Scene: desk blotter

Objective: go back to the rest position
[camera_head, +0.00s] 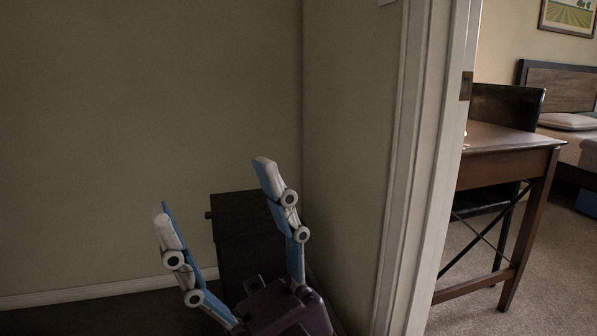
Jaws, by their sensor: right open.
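My right gripper (214,188) rises from the bottom of the head view with its two blue and white fingers spread wide apart. Nothing is between the fingers. The dark gripper body shows at the bottom edge. My left gripper is not in the picture. No desk blotter can be made out.
A dark box-like piece (240,240) stands in the wall corner behind the gripper. A white door frame (420,170) is to the right. Through the doorway are a brown wooden desk (510,140), a bed (575,122) and carpeted floor (470,315).

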